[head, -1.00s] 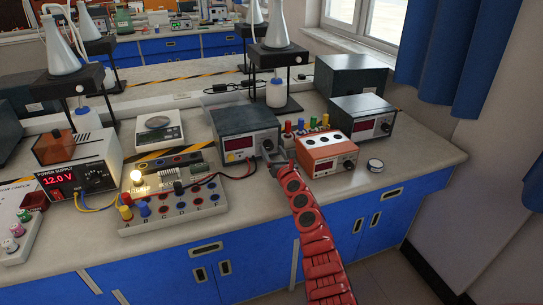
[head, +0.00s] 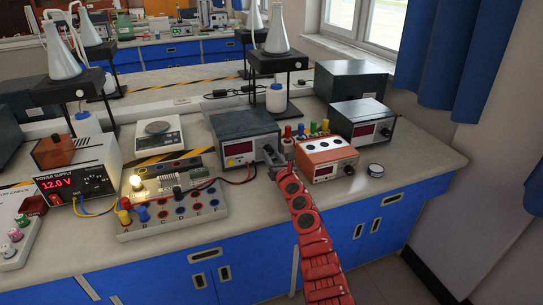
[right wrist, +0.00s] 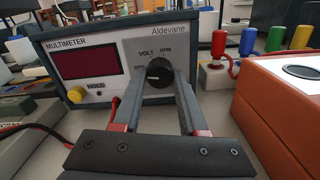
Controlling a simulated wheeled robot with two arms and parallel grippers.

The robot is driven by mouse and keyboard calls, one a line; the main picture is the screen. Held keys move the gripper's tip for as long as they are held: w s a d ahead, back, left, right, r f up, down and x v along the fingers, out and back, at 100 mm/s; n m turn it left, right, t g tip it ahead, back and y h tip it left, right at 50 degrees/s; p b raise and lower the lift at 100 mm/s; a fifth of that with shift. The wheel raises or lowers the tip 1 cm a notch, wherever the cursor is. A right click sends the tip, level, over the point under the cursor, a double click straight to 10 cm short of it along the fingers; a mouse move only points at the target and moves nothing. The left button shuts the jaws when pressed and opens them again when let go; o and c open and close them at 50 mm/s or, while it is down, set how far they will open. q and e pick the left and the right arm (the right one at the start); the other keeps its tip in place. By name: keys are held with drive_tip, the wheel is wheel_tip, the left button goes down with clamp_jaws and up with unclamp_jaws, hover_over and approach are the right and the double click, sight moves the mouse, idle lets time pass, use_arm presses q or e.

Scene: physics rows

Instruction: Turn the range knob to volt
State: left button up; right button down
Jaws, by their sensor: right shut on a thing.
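The multimeter (head: 249,138) is a dark-topped box with a light front, a red display and a yellow HOLD button, in the middle of the bench. Its black range knob (right wrist: 159,73) shows in the right wrist view, with VOLT at its upper left, OHM above and another label at its left. A pale mark on the knob seems to lie toward its left side; its exact heading is hard to tell. My right gripper (head: 273,154) is shut on the knob, one finger on each side, as the right wrist view (right wrist: 160,88) shows. My left gripper is not in view.
An orange-topped instrument (head: 327,158) stands close right of the multimeter, with several coloured plugs (head: 305,131) behind it. A circuit board (head: 172,208) with a lit bulb and a power supply (head: 78,176) stand to the left. A red lead runs from the multimeter's front.

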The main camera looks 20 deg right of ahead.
drive_tip(key=shift+m, duration=0.3)
drive_tip(key=m+p, duration=0.1)
drive_tip(key=m, duration=0.2)
drive_tip(key=shift+r, duration=0.1)
drive_tip(key=m+p, duration=0.2)
drive_tip(key=m, duration=0.4)
idle(0.4)
drive_tip(key=shift+c, duration=2.2)
unclamp_jaws()
